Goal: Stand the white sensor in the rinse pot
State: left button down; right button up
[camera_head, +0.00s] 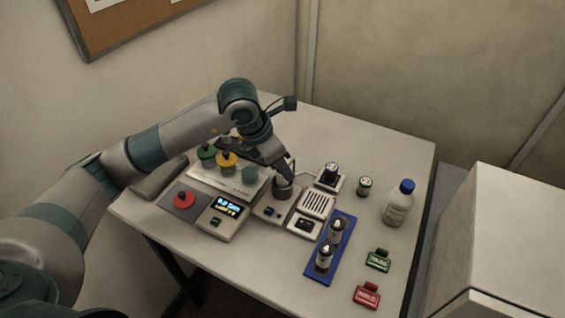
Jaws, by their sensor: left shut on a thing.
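My left gripper (282,172) points down at a short grey cylinder (283,190) on a beige-grey device (267,209). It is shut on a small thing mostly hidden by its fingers. I cannot tell whether this is the white sensor, or whether it is inside the cylinder or just above it. A white rack (230,184) holds a green-topped pot (207,155), a yellow-topped pot (227,162) and a teal one (249,175). Which one is the rinse pot is not clear. My right gripper is not in view.
A display box (224,218) and red button (184,200) stand at the left. A blue tray (318,272) holds two dark-topped cylinders. A blue-capped bottle (396,209), small jar (365,187), green tag (378,261) and red tag (367,296) are at the right. The table's back right is clear.

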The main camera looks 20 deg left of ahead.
pick_arm(q)
jog(key=shift+f, duration=0.2)
jog(key=c, duration=1.5)
grip_release()
jog(key=shift+o, duration=0.2)
jog(key=shift+r, duration=0.1)
jog(key=shift+r, duration=0.3)
jog(key=b+v, duration=0.3)
jog(key=v, duration=0.8)
jog(key=shift+r, duration=0.25)
